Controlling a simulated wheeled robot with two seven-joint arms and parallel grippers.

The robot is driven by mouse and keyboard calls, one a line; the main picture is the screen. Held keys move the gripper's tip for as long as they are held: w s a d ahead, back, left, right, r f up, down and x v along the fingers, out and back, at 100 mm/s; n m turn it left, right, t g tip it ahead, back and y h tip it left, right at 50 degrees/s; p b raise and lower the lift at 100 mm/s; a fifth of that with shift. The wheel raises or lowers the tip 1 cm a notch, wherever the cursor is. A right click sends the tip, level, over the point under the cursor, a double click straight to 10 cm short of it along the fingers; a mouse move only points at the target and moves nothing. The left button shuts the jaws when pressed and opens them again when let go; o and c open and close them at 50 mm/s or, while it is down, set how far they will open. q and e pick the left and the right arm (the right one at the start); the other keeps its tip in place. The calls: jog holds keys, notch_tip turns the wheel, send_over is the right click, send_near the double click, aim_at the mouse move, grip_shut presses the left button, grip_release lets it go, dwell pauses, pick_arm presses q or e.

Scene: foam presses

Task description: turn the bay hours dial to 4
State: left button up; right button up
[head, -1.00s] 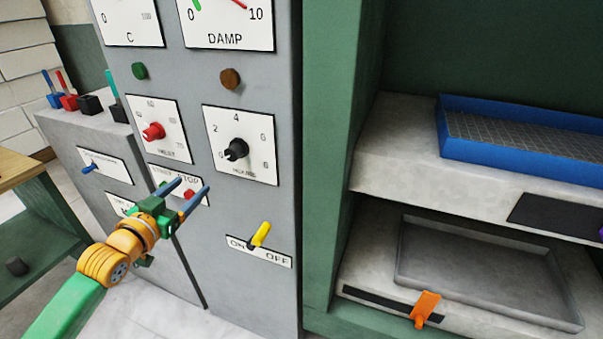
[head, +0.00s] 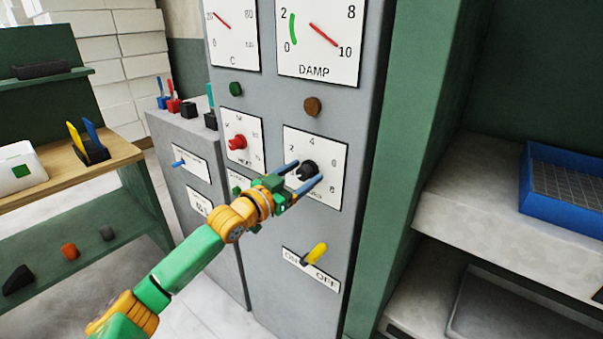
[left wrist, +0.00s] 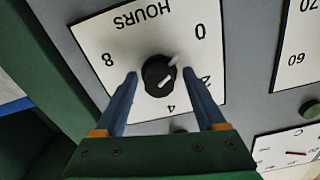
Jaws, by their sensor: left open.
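The hours dial is a black knob (head: 308,169) on a white plate marked 0 to 8, on the grey panel. In the left wrist view the knob (left wrist: 157,72) appears upside down, with its light pointer tip toward the 0. My left gripper (head: 306,174) is open at the dial. In the left wrist view its two blue fingers (left wrist: 160,82) stand on either side of the knob, with gaps visible between fingers and knob. Whether the tips reach down to the plate cannot be told. My right gripper is not in view.
A red heat dial (head: 237,142) is left of the hours dial. A brown button (head: 312,106) and the DAMP gauge (head: 330,68) are above. A yellow ON/OFF switch (head: 317,252) is below. A green frame (head: 410,120) and shelves with a blue tray (head: 535,220) are right.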

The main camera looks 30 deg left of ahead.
pick_arm(q)
grip_shut()
jog(key=m+p, duration=0.1)
jog(key=m, duration=0.4)
jog(key=shift+m, duration=0.3)
jog(key=m, duration=0.6)
jog(key=shift+d+p, duration=0.1)
jog(key=shift+p, duration=0.25)
jog(key=m, duration=0.6)
jog(key=shift+f+m, duration=0.1)
jog(key=shift+m, duration=0.2)
jog(key=m, duration=0.5)
jog(key=shift+p, duration=0.3)
jog(key=shift+m, duration=0.4)
jog(key=shift+f, duration=0.1)
